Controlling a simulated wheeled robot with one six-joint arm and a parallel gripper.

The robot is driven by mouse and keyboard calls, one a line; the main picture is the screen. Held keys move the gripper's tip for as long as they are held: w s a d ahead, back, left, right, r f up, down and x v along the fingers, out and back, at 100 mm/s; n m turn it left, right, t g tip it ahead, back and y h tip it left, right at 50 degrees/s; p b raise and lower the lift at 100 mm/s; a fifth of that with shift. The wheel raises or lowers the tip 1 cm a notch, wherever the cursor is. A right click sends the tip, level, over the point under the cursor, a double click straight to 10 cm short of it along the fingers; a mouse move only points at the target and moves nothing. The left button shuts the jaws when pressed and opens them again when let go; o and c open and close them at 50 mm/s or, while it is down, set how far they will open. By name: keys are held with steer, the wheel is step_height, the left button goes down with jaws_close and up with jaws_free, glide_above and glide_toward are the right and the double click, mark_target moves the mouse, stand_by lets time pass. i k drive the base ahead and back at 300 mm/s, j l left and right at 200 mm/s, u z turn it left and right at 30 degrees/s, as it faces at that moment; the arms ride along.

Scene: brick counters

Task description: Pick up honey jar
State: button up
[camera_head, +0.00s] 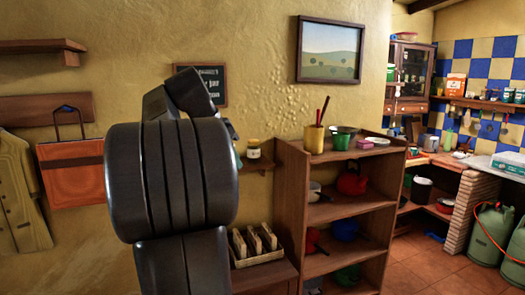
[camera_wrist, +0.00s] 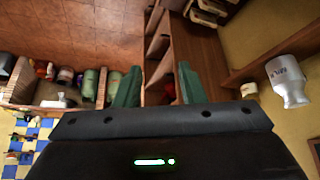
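A small jar with a yellow lid and pale label, which looks like the honey jar (camera_head: 253,149), stands on a small wall shelf (camera_head: 258,167), just right of my arm in the head view. In the wrist view, which is turned over, a small jar (camera_wrist: 249,90) shows at the right beside a white milk container (camera_wrist: 289,80). My gripper (camera_wrist: 157,92) has its two green fingers wide apart with nothing between them. The jar is off to the right of the fingers, not between them. In the head view my dark arm hides most of the gripper.
A wooden shelf unit (camera_head: 291,170) with pots, a red kettle (camera_head: 352,183) and a utensil cup (camera_head: 314,139) stands right of the jar. A rack of slices (camera_head: 256,244) sits low beside it. A framed picture (camera_head: 330,50) hangs above. Open tiled floor lies at the right.

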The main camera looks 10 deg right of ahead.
mark_target(254, 149)
steer(key=i+l+u, duration=0.1)
steer(key=l, duration=0.2)
steer(key=i+l+u, duration=0.15)
steer(key=l, duration=0.2)
steer(key=i+l+u, duration=0.1)
steer(key=l, duration=0.25)
steer(key=i+l+u, duration=0.1)
steer(key=l, duration=0.25)
steer(key=i+l+u, duration=0.15)
steer(key=l, duration=0.2)
steer(key=i+l, duration=0.2)
steer(key=i, duration=0.15)
steer(key=i+l+u, duration=0.1)
steer(key=i+l, duration=0.1)
steer(key=i, duration=0.1)
